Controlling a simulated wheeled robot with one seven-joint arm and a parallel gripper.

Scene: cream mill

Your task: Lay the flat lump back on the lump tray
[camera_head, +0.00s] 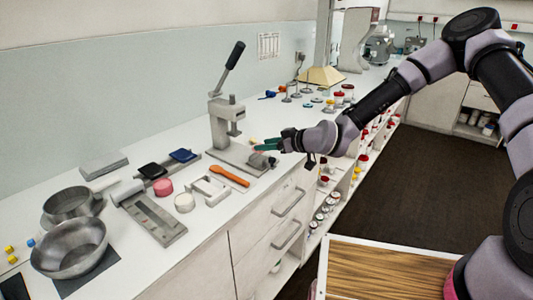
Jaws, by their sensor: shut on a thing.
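I cannot tell whether the lump touches the surface below. Small yellow bits (253,141) lie just behind the fingers. I cannot pick out the lump tray with certainty; my gripper and wrist hide part of the counter there.
An orange-handled tool (231,176) and a white frame (209,190) lie left of my gripper. A grey slab (155,220), a pink disc (163,187), a white jar (184,202) and metal bowls (70,248) stand nearer. Small stands (287,94) and coloured pots are farther back.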

